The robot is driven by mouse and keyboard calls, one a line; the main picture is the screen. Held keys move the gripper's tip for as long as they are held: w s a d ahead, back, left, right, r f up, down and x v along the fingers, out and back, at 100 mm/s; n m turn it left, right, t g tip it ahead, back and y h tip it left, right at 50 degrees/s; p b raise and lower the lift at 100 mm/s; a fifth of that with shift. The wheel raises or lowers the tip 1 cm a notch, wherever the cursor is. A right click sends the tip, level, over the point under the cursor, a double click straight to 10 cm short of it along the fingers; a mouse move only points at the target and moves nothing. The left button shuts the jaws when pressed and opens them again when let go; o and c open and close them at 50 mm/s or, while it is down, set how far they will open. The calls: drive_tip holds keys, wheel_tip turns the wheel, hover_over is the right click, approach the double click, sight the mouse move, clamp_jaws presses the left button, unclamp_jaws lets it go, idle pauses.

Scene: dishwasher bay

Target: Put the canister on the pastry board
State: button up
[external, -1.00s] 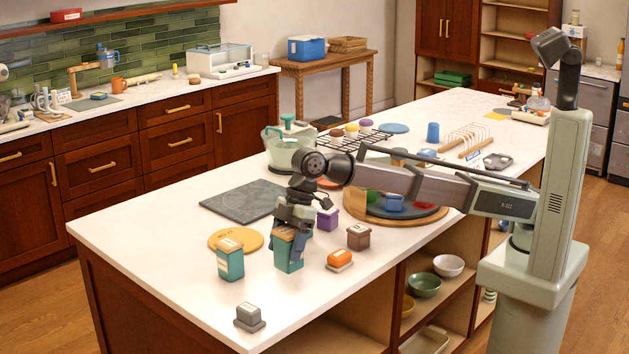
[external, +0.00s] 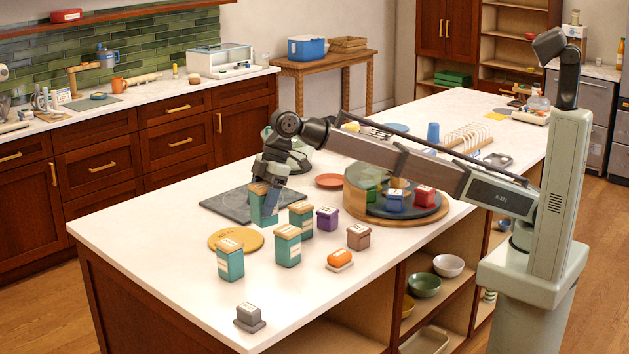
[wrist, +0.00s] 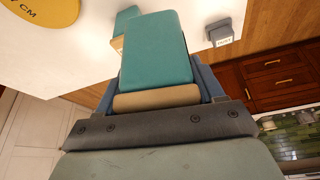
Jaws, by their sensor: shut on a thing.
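My gripper (external: 268,184) is shut on a teal canister (external: 263,206) with a wooden lid. The held canister fills the middle of the wrist view (wrist: 157,48). In the external view it hangs upright and overlaps the front right part of the flat dark grey slab (external: 226,203), which looks like the pastry board. I cannot tell whether its base touches anything. Three similar teal canisters stand on the white counter, at the middle (external: 301,220), nearer the front (external: 288,250) and front left (external: 230,263).
A yellow disc (external: 228,240) lies just in front of the slab. Small purple (external: 327,219), brown (external: 358,237), orange (external: 340,258) and grey (external: 249,316) containers stand around. A round turntable (external: 430,216) is to the right. The slab's left part is bare.

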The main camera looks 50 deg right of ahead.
drive_tip(key=w+d+m+t+h, duration=0.1)
drive_tip(key=w+d+m, duration=0.2)
drive_tip(key=w+d, duration=1.5)
drive_tip(key=w+d+m+t, duration=0.1)
drive_tip(key=w+d+m, duration=0.3)
drive_tip(key=w+d, duration=1.4)
drive_tip(key=shift+d+x, duration=0.2)
drive_tip(key=shift+x, duration=3.8)
drive_tip(key=shift+d+x, duration=0.2)
drive_tip(key=shift+x, duration=3.85)
drive_tip(key=shift+f, duration=0.2)
drive_tip(key=o, duration=1.2)
drive_tip(key=v, duration=1.2)
drive_tip(key=shift+s+a+r, duration=0.1)
